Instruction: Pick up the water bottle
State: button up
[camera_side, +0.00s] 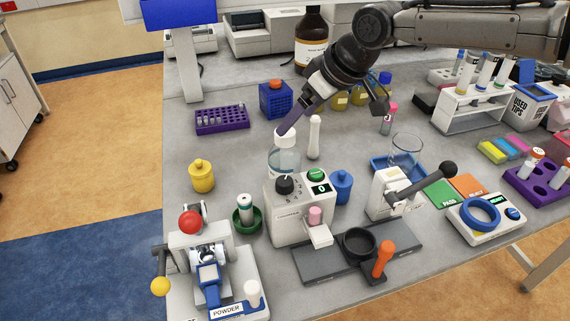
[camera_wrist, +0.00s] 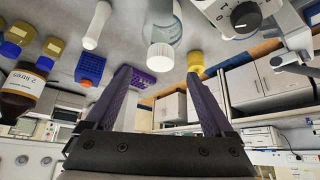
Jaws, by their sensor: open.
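The water bottle (camera_side: 285,161), clear and bluish with a white cap, stands upright behind the white machine with a dial, which hides its lower part. It also shows in the wrist view (camera_wrist: 162,28), cap towards me. My gripper (camera_side: 284,131) comes down tilted from the upper right, its fingertips at the cap in the side view. In the wrist view my gripper (camera_wrist: 159,74) is open, its two purple fingers apart. The cap appears between and just beyond the tips. I cannot tell whether a finger touches it.
A white cylinder (camera_side: 314,137) stands close right of the bottle. The dial machine (camera_side: 299,211) is directly in front. A blue container (camera_side: 341,187) stands to the right, a yellow one (camera_side: 202,176) to the left. A blue box (camera_side: 276,101) and purple rack (camera_side: 222,119) are behind.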

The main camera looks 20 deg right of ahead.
aim_at(285, 162)
jog(key=shift+x, duration=3.45)
jog(key=shift+s, duration=0.1)
grip_shut()
jog(key=shift+f, duration=0.1)
jog(key=shift+r, duration=0.3)
